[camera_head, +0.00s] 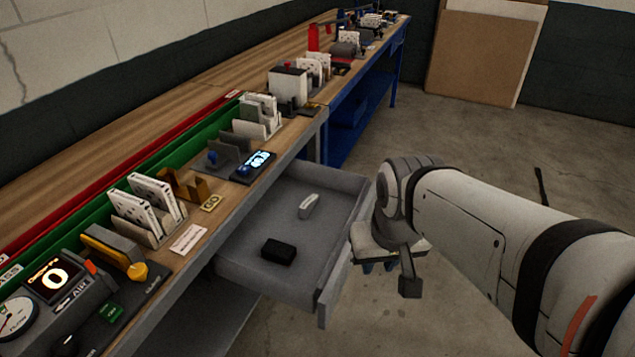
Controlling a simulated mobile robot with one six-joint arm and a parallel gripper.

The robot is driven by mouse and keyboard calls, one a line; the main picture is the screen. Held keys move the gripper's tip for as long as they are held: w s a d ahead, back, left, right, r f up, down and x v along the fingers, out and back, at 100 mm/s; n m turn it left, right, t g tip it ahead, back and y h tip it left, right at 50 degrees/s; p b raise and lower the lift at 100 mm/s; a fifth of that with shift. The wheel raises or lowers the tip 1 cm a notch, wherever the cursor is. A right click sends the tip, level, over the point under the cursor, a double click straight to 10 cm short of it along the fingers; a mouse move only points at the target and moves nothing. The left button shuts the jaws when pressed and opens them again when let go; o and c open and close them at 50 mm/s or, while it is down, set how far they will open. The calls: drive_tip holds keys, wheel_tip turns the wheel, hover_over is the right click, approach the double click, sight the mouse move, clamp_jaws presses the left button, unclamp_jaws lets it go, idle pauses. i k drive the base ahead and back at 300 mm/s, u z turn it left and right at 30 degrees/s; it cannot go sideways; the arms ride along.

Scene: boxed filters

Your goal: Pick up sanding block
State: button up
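An open grey drawer (329,184) sticks out from under the workbench. In it, toward the front, lies a small black block (279,251), which looks like the sanding block. A pale, slim, curved item (308,206) lies deeper toward the back right of the drawer, apart from the block. My gripper (378,267) hangs outside the drawer, to the right of its front panel, pointing down. Its two bluish fingertips show small and apart, with nothing seen between them. My wrist hides part of the gripper.
The wooden workbench (185,255) holds boxed filters in racks (150,200), a gauge device with a screen (55,278), and a lit handheld device (257,160). The drawer's side walls and front panel stand around the block.

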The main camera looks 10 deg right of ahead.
sight(276, 251)
drive_tip(key=u, duration=2.15)
drive_tip(key=k, duration=0.7)
drive_tip(key=z, duration=0.85)
drive_tip(key=i, duration=1)
drive_tip(key=u, duration=0.05)
